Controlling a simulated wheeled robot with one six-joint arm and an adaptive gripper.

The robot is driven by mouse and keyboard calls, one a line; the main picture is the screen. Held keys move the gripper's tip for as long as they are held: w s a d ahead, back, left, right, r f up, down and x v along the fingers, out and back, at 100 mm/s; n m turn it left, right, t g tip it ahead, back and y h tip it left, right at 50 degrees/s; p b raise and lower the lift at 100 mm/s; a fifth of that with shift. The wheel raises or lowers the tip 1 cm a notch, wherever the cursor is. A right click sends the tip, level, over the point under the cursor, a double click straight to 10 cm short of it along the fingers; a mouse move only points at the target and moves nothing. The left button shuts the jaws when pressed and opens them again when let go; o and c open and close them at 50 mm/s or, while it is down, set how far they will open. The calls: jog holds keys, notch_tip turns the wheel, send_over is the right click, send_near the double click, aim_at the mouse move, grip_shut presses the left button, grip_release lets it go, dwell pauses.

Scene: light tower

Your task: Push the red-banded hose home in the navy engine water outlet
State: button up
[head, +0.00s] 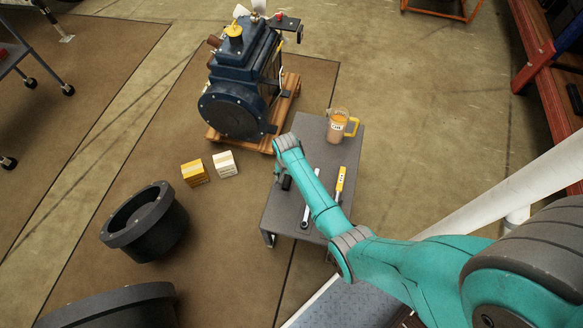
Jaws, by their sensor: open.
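The navy engine (243,72) stands on a wooden pallet (284,100) at the top centre, with a yellow cap (234,31) on top. A short reddish-brown stub (214,41) sticks out at its upper left; I cannot tell whether it is the red-banded hose. No red band shows clearly, and I cannot make out the water outlet. My gripper (284,182) is open over the left part of a grey bench, well below the engine in the picture. It is small and partly hidden by my wrist. I see nothing held in it.
The grey bench (350,160) carries an amber jug (338,126), a yellow-handled tool (340,182) and a wrench (307,207). Yellow (195,173) and white (225,164) boxes lie on the floor. Floor left of the engine is clear.

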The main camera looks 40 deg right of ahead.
aim_at(287, 182)
jog(key=shift+w+f, duration=0.15)
jog(key=shift+f, duration=2.8)
grip_shut()
